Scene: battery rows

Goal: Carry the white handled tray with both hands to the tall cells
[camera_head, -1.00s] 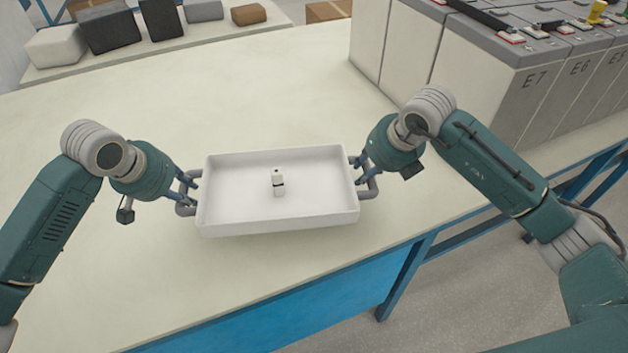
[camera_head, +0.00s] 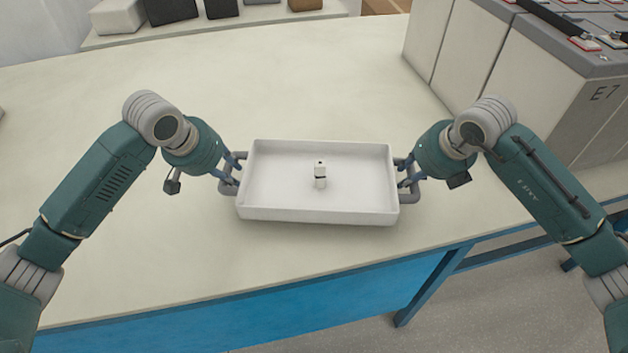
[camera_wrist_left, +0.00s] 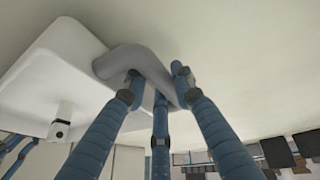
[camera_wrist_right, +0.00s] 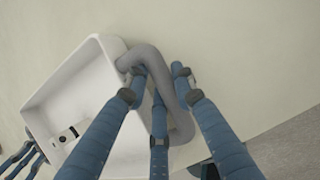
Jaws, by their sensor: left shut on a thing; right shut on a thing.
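The white tray (camera_head: 275,200) with a grey handle at each end is in the middle of the head view, over the cream tabletop. A small white object with a black band (camera_head: 320,174) stands in it. My left gripper (camera_head: 232,178) is shut on the tray's left handle, which also shows in the left wrist view (camera_wrist_left: 130,60). My right gripper (camera_head: 408,178) is shut on the right handle, seen in the right wrist view (camera_wrist_right: 150,62). The tall cells (camera_head: 540,75) stand at the upper right, apart from the tray. Only the marking E7 is readable.
The cream table (camera_head: 320,85) is clear behind the tray. Its blue front edge (camera_head: 260,310) runs close below the tray, with grey floor (camera_head: 480,310) at lower right. A shelf at the back (camera_head: 240,22) holds several grey, dark and brown blocks.

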